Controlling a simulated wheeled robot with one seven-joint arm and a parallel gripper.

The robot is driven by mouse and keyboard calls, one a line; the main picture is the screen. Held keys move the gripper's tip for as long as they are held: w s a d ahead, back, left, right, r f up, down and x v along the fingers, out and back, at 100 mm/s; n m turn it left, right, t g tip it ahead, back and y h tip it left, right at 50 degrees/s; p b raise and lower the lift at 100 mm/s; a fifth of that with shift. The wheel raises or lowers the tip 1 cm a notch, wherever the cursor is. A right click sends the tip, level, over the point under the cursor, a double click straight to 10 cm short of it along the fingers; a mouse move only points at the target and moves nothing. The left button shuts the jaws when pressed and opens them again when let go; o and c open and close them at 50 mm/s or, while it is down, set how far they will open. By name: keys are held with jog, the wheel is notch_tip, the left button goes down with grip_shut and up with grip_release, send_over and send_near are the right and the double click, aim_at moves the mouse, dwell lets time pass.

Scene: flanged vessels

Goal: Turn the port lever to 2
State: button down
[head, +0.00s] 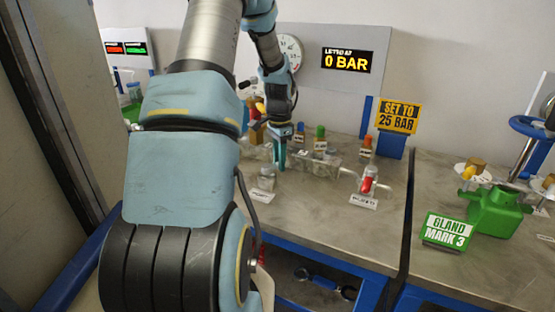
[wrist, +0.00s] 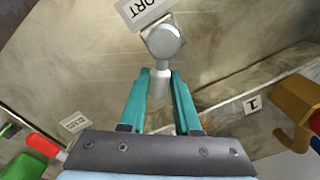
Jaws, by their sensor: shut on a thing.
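The port lever (wrist: 161,82) is a pale grey stem running from a round metal hub (wrist: 163,42) in the wrist view. A white label reading PORT (wrist: 145,10) lies beside the hub; it also shows in the head view (head: 262,196). My gripper (wrist: 160,78) has teal fingers, one on each side of the stem, shut on the lever's end. In the head view my gripper (head: 279,160) points down at the bench just behind the port fitting (head: 267,178). The lever itself is too small to make out there. A small plate marked 1 (wrist: 252,104) shows at right in the wrist view.
A red-handled valve (head: 366,184) with a BLEED label (head: 363,202) stands to the right. A green vessel (head: 497,212) sits far right. The bench front is mostly clear.

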jog(key=shift+s+d+m, duration=0.15)
jog(key=shift+s+m, duration=0.1)
jog(key=shift+m, duration=0.65)
jog(key=c, duration=0.6)
grip_release()
notch_tip(320, 180, up, 11)
jog(key=b, duration=0.2)
jog(key=shift+b, duration=0.3)
jog(key=shift+s, duration=0.1)
jog(key=s+a+f+n, duration=0.2)
jog(key=s+n, duration=0.4)
jog(key=s, duration=0.4)
jog(key=s+a+f+n+t, duration=0.1)
jog(key=s+a+f+n, duration=0.1)
jog(key=s+n, duration=0.4)
jog(key=s, duration=0.5)
jog(key=shift+a+n+t, duration=0.25)
jog(key=shift+n+t, duration=0.05)
